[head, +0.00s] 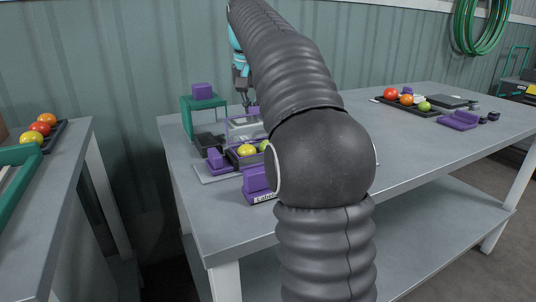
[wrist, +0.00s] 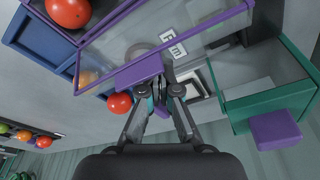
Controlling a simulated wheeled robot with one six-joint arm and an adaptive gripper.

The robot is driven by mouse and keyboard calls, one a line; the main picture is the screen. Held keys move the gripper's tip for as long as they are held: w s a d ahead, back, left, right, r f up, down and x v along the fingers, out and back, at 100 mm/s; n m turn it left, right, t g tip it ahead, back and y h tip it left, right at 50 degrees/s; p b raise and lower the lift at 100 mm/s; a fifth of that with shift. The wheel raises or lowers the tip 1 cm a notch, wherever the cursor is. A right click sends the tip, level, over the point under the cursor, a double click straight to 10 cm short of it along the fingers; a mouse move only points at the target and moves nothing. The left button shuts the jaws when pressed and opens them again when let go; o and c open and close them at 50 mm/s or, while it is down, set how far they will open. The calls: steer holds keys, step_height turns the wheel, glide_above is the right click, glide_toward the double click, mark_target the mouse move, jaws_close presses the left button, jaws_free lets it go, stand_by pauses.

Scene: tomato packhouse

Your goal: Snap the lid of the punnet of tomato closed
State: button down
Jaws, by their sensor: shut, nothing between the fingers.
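The punnet of tomatoes (head: 238,161) sits on the table in the head view, with a yellow tomato and a greenish one showing in it. Its clear lid (head: 243,129) appears raised at the punnet's back; my arm hides part of both. In the wrist view the clear lid has a purple rim (wrist: 208,26) and a purple tab (wrist: 139,71).
A green-framed clear stand (wrist: 268,100) with a purple block (wrist: 275,130) is close to my gripper's right. Another purple block with a label (head: 257,183) stands at the table's front. A dark tray of tomatoes (head: 409,105) lies farther right, with clear tabletop between.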

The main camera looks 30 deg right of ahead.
steer(key=shift+s+r, duration=0.25)
steer(key=shift+s, duration=0.75)
steer(key=shift+s+r, duration=0.25)
steer(key=shift+s, duration=0.75)
steer(key=w+p+v, duration=0.1)
steer(key=p+v, duration=0.3)
steer(key=v, duration=0.3)
steer(key=shift+d+r, duration=0.35)
steer(key=shift+r, duration=0.2)
steer(key=shift+w, duration=0.1)
